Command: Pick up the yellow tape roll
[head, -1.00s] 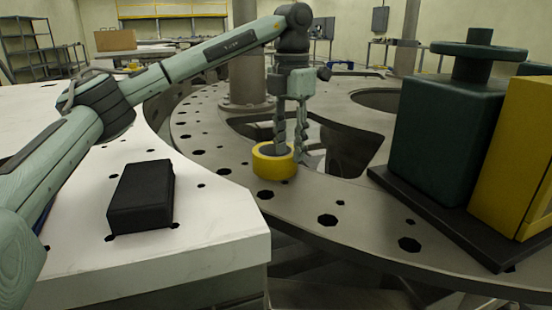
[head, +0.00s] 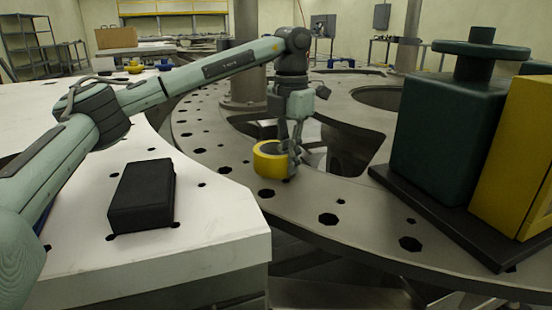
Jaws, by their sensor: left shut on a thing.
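The yellow tape roll (head: 268,165) is at the inner edge of the grey ring-shaped plate, in the middle of the head view. My left gripper (head: 291,158) points down at the roll's right side and is shut on it. Its fingers cover part of the roll's right side. I cannot tell whether the roll is clear of the plate. My right gripper is not in view.
A black box (head: 142,196) lies on the white table (head: 215,238) at left. A dark green block (head: 447,130) and a yellow block (head: 515,158) stand on a dark base at right. The grey plate (head: 300,200) has holes and large openings.

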